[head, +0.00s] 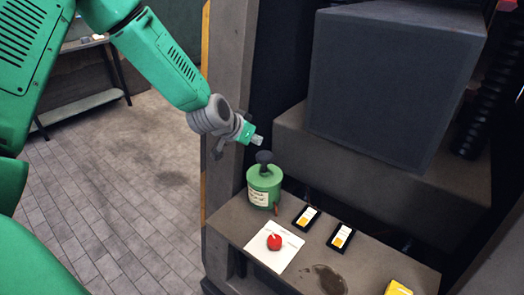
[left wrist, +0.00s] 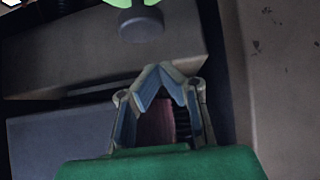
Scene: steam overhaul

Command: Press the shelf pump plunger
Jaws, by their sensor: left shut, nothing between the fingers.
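The green pump can (head: 264,188) with a pale label stands upright at the back left of the shelf (head: 228,226). Its black plunger (head: 264,157) sticks up from the top. My left gripper (head: 258,140) is shut and empty, a little above and beside the plunger, apparently not touching it. In the left wrist view the shut fingertips (left wrist: 160,72) point toward the dark round plunger head (left wrist: 141,26), with a visible gap in the picture. Part of the can's green top (left wrist: 150,3) shows at the upper edge there. My right gripper is not in view.
A large grey box (head: 395,85) stands behind. A post (head: 228,110) rises left of the shelf.

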